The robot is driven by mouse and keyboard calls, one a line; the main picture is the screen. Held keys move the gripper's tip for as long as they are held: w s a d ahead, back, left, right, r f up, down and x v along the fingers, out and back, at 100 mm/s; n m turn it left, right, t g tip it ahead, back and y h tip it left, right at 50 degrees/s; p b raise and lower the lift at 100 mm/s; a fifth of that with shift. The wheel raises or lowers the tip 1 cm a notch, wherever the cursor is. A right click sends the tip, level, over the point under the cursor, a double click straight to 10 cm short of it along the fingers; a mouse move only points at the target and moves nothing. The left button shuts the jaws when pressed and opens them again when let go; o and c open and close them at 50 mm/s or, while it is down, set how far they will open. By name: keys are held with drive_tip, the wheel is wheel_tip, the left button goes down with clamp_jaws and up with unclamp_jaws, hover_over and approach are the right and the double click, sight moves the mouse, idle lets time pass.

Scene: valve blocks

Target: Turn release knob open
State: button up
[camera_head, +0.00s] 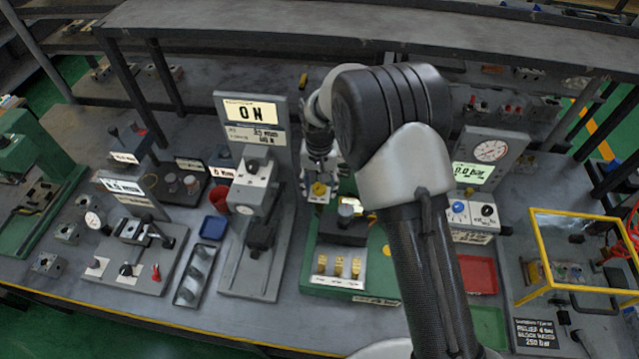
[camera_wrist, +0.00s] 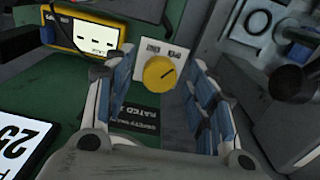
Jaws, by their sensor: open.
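In the head view the yellow knob (camera_head: 319,189) shows at the green-based station, just below my gripper (camera_head: 319,158). My gripper also shows in the wrist view (camera_wrist: 160,82), open, with its blue-padded fingers on either side of the knob in the picture. Nothing is held. The knob appears beyond the fingers; the exact gap cannot be told. No legible label names it as the release knob.
A yellow-framed display (camera_wrist: 92,30) showing dashes is at upper left in the wrist view. A 0.0 bar gauge panel (camera_head: 490,160) stands right of my arm. A grey shelf (camera_head: 300,35) spans the back.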

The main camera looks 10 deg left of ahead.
sight(320, 188)
wheel_tip(320, 188, up, 12)
idle(0.6)
idle(0.4)
